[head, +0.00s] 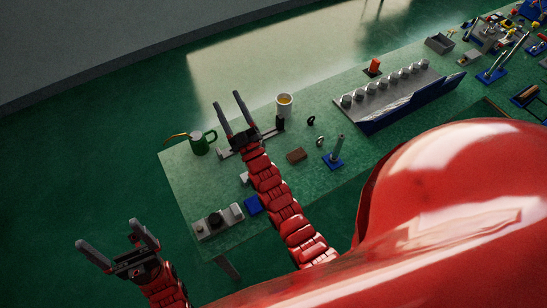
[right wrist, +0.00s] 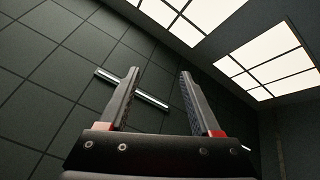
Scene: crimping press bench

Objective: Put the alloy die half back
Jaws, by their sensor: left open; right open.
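I cannot tell for certain which piece is the alloy die half. A small pale grey block (head: 244,178) lies on the green bench, left of my right arm and partly hidden by it. A grey holder (head: 213,228) with several small metal pieces stands at the bench's near left corner. My right gripper (head: 227,99) is open and empty above the bench's left part. It also shows in the right wrist view (right wrist: 158,95), with only ceiling and wall between its fingers. My left gripper (head: 108,233) is open and empty, off the bench's left side above the floor.
A blue block (head: 252,204), a brown block (head: 296,155) and a blue-based stand (head: 334,160) lie around my right arm. A long rack (head: 392,98) holds several cylinders. My red body covers the lower right.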

